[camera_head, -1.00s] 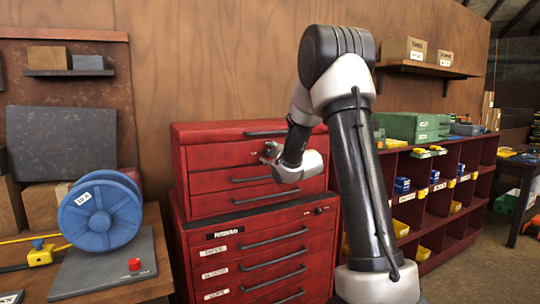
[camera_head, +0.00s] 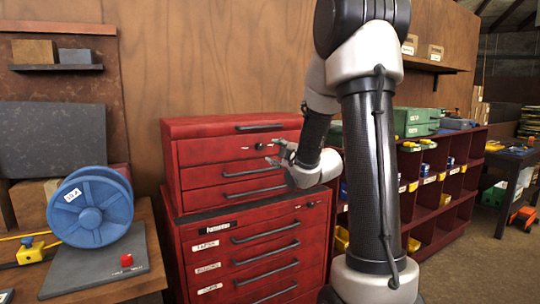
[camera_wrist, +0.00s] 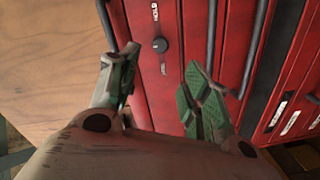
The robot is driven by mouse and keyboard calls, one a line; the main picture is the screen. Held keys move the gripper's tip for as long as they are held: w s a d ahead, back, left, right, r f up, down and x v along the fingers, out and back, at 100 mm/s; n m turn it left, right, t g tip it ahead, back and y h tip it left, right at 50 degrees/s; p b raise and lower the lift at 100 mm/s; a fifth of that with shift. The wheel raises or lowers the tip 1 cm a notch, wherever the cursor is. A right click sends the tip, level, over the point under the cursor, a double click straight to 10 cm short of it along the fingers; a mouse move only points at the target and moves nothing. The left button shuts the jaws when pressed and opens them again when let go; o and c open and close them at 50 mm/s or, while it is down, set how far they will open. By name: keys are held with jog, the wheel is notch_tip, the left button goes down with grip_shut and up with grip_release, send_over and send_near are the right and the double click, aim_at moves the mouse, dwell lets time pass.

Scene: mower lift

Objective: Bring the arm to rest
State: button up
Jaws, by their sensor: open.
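My gripper (camera_head: 275,150) is open and empty at the end of my bent arm, in front of the upper red tool chest (camera_head: 220,172). In the wrist view my gripper's two fingers (camera_wrist: 160,85) are spread apart, with green pads and nothing between them. Behind them the red chest (camera_wrist: 150,20) shows with a round dark knob (camera_wrist: 159,45). I cannot tell how far the fingertips are from the chest front. My upright arm link hides part of the wall and shelving.
A lower red cabinet (camera_head: 190,245) with labelled drawers stands under the chest. At left, a workbench (camera_head: 150,275) holds a blue reel (camera_head: 92,210). At right, a red cubby shelf (camera_head: 440,215) holds bins, below a wall shelf (camera_head: 435,67). Open floor (camera_head: 490,270) lies at lower right.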

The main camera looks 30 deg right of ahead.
jog(key=shift+f, duration=0.1)
jog(key=s+d+f+m+g+h, duration=0.25)
jog(key=s+f+m+g, duration=0.55)
jog(key=f, duration=0.5)
jog(key=s+a+m+g, duration=0.2)
jog(key=s+m+g, duration=0.15)
jog(key=s, duration=0.75)
jog(key=s+a+r+y, duration=0.1)
jog(key=s+a+r, duration=0.3)
jog(key=s, duration=0.4)
jog(key=s+a+r+m+g+y, duration=0.1)
jog(key=s+a+r, duration=0.4)
jog(key=s+a, duration=0.2)
jog(key=shift+s+a, duration=0.15)
jog(key=shift+s, duration=0.6)
jog(key=shift+m+g+y, duration=0.25)
jog(key=shift+g, duration=0.1)
